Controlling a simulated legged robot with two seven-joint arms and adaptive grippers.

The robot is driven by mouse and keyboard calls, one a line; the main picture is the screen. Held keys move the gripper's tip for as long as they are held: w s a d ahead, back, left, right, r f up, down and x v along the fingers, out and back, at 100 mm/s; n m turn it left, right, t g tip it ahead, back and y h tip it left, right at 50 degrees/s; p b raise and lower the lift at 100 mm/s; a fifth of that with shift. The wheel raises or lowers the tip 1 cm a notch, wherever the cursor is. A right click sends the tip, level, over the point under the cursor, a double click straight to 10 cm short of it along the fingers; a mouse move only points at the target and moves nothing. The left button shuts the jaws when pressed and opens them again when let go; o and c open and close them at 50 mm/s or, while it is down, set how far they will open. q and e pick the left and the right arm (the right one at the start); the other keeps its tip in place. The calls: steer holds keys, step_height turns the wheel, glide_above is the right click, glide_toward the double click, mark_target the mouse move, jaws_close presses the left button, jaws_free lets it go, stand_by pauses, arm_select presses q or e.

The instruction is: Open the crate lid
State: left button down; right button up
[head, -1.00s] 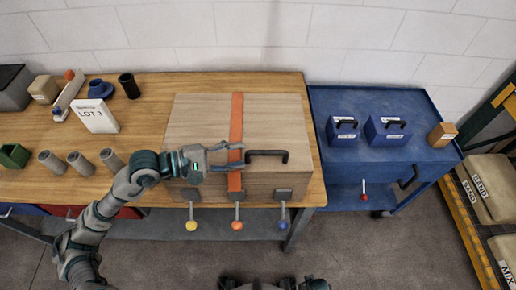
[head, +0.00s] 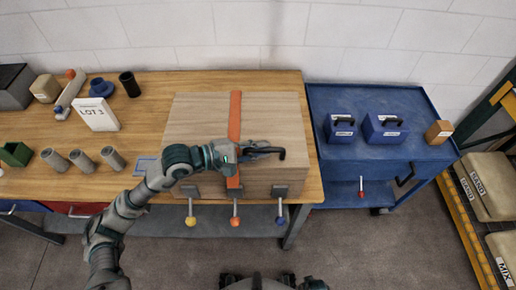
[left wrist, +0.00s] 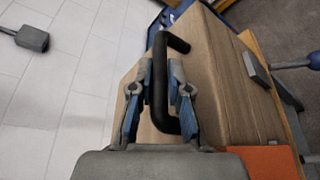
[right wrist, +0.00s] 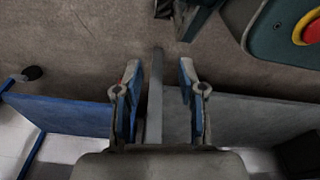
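The light-wood crate (head: 192,120) sits on the workbench, its lid flat and closed. An orange strap (head: 235,112) runs over it. A black bar handle (head: 282,154) is at the lid's front edge; it also shows in the left wrist view (left wrist: 160,97). My left gripper (head: 262,151) is at this handle. In the left wrist view its fingers are drawn in close on both sides of the bar. Levers with yellow (head: 190,221), orange (head: 235,221) and blue (head: 280,220) knobs hang below the crate's front. My right gripper (right wrist: 158,72) is open and empty, away from the crate.
A blue cart (head: 375,165) with two blue cases (head: 340,128) stands right of the workbench (head: 150,105). Several grey cups (head: 82,160) and a LOT 3 sign (head: 96,113) are left of the crate. A rack with sacks (head: 487,190) is at the far right.

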arm_select(q)
steer(key=shift+s+d, duration=0.15)
steer(key=shift+d, duration=0.25)
